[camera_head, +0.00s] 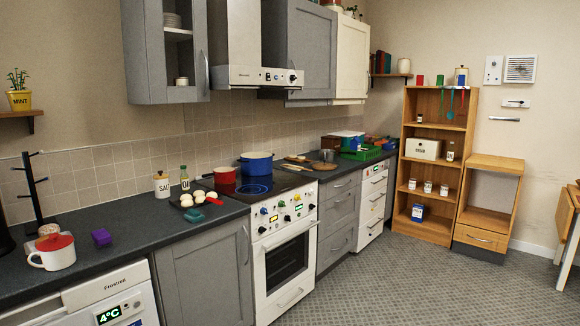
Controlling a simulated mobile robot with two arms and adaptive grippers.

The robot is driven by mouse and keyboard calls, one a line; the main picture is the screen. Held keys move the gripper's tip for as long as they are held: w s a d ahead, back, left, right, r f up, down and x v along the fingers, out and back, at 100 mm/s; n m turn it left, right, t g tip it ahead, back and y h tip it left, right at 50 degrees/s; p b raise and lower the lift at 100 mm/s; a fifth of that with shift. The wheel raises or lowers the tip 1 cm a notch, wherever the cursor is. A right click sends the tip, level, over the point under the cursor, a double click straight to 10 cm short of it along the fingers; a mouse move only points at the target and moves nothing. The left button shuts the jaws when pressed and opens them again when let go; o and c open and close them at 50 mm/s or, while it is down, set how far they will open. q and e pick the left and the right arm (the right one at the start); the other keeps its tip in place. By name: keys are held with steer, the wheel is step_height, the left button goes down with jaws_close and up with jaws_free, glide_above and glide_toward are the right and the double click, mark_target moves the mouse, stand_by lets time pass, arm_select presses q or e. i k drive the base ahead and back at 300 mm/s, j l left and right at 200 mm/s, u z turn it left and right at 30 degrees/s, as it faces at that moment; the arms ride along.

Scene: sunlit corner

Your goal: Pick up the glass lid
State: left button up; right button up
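I cannot make out a glass lid for certain. A small round object (326,156) stands on the counter right of the stove, behind a flat brown disc (324,166); both are too small to tell if either is a lid. A blue pot (257,168) and a red pot (225,180) stand on the stove, and the blue pot's top looks uncovered. Neither of my grippers is in view.
The dark counter (130,218) runs along the wall. A wooden shelf (437,210) stands right. The grey floor is clear.

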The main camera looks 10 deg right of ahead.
mark_target(324, 164)
steer(key=i+l+z, duration=0.3)
steer(key=i, duration=0.15)
steer(key=i+l+z, duration=0.35)
steer(key=i+z, duration=0.3)
steer(key=i, duration=0.25)
steer(key=i+l, duration=0.1)
steer(key=i, duration=0.85)
steer(key=i+l+u, duration=0.1)
steer(key=i, duration=0.85)
